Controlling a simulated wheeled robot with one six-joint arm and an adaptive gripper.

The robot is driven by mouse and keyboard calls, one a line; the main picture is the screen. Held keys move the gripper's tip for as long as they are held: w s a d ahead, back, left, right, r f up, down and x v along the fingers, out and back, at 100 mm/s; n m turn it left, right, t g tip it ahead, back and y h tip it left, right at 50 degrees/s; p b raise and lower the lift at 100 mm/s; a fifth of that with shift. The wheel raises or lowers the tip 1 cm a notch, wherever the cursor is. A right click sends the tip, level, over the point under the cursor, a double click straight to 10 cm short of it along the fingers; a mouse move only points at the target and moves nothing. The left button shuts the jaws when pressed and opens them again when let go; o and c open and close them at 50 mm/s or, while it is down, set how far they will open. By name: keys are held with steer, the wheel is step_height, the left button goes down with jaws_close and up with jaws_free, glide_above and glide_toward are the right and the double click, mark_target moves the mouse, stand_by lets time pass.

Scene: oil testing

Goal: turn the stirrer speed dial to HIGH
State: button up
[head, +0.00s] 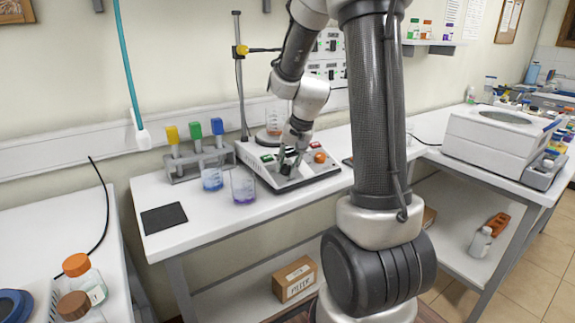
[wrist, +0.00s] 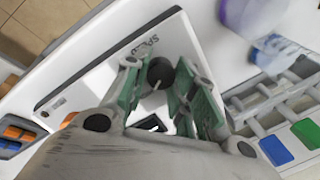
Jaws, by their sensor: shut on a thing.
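The stirrer (head: 318,177) is a white unit with a sloped front on the bench. Its black round speed dial (wrist: 161,70) has a white pointer line and sits beside partly visible "SPEED" lettering. My gripper (wrist: 158,78) has its green-padded fingers closed around the dial from both sides. In the head view my gripper (head: 288,160) reaches down onto the left part of the stirrer's front panel and hides the dial there. An orange knob (head: 320,157) shows to its right. I cannot read which setting the pointer marks.
A blue beaker (head: 212,180) and a purple beaker (head: 243,188) stand just left of the stirrer. A rack (head: 185,172) with yellow-, green- and blue-topped items is behind them. A glass beaker (head: 275,122) stands on the stirrer's plate beside a tall stand (head: 240,90).

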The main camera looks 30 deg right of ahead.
steer(key=shift+m, duration=0.3)
steer(key=o, duration=1)
steer(key=shift+o, duration=0.2)
steer(key=shift+r, duration=0.15)
steer(key=v, duration=1.1)
steer(key=shift+r, duration=0.4)
steer(key=shift+s+d, duration=0.1)
steer(key=shift+s, duration=0.05)
